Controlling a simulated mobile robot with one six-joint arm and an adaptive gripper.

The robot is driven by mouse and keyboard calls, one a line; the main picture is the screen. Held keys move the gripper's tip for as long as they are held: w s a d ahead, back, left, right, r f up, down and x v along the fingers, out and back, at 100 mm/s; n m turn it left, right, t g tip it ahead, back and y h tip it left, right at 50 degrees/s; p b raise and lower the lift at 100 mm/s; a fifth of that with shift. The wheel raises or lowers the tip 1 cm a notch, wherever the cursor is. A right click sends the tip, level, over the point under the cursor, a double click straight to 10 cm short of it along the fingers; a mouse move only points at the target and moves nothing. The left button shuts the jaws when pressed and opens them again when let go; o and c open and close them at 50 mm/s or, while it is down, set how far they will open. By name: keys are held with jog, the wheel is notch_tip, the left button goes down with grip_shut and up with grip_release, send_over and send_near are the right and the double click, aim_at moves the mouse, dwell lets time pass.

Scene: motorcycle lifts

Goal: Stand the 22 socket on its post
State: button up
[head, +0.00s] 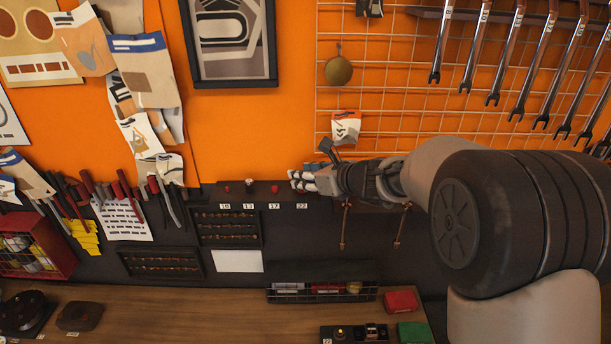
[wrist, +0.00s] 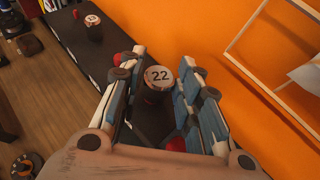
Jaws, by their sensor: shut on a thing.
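The 22 socket (wrist: 158,77) is a dark cylinder with a pale top marked 22. In the wrist view it sits between the two blue-grey fingers of my gripper (wrist: 162,86), which is shut on it. In the head view my gripper (head: 298,180) is over the right part of the dark shelf, just above the 22 label (head: 302,206). The fingers hide the socket there. The post by that label is hidden in the head view, so I cannot tell whether the socket is on it. Red spots show beside the fingers in the wrist view.
The dark shelf (head: 325,198) runs along the orange wall. A 13 socket (head: 250,186) stands on it, between red-topped posts at the 19 label (head: 228,188) and the 17 label (head: 275,189). A wire grid (head: 400,110) hangs behind my gripper. The wooden bench (head: 190,300) lies below.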

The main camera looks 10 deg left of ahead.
jog(key=shift+f+b, duration=0.8)
jog(key=shift+b, duration=0.05)
dwell(0.7)
jog(key=o, duration=1.2)
jog(key=shift+c, duration=0.2)
